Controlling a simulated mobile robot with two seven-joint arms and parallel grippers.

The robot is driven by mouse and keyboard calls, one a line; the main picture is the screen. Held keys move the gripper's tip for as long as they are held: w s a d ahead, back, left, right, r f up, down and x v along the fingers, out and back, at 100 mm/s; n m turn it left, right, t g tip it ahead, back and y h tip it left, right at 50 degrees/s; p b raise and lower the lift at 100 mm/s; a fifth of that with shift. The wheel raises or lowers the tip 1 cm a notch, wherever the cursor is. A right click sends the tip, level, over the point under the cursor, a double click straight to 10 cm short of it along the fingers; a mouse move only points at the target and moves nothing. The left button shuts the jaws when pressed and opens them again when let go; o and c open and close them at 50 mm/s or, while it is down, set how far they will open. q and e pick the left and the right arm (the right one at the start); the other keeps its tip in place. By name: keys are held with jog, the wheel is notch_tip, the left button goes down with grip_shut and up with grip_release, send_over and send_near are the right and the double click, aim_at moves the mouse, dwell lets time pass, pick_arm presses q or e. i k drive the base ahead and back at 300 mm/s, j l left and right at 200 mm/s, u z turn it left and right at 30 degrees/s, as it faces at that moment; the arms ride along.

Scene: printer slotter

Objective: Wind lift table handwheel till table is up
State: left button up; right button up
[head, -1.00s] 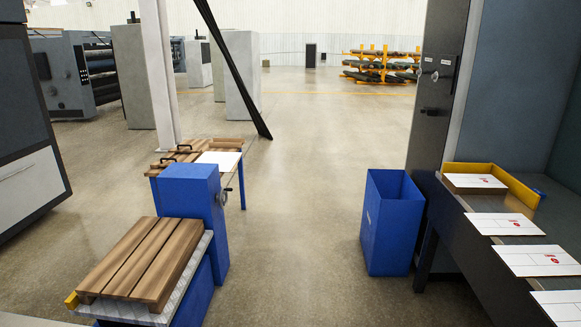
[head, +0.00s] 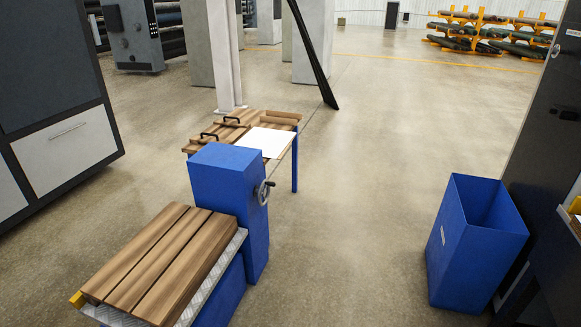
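The lift table (head: 217,262) stands left of centre, a blue frame with a metal plate top. A stack of wooden boards (head: 150,262) lies on its plate. The table's blue column (head: 228,190) rises at the far end of the plate. The handwheel (head: 264,192), grey with a small crank handle, sits on the right face of the column. The plate is well below the column's top. Neither of my grippers shows in the head view.
A wooden-topped bench (head: 285,120) with dark handles and a white sheet (head: 265,142) stands behind the column. An open blue bin (head: 470,235) is at the right, beside a dark machine (head: 550,140). The floor (head: 345,200) between column and bin is clear.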

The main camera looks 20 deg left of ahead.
aim_at(264, 191)
jog(key=i+u, duration=0.15)
jog(key=i, duration=0.55)
jog(key=i+l+u, duration=0.1)
jog(key=i, duration=0.55)
jog(key=i+u, duration=0.5)
jog(key=i+l+u, duration=0.15)
jog(key=i+u, duration=0.3)
jog(key=i, duration=0.2)
jog(key=i+u, duration=0.1)
jog(key=u, duration=0.15)
jog(key=i+u, duration=0.1)
jog(key=u, duration=0.15)
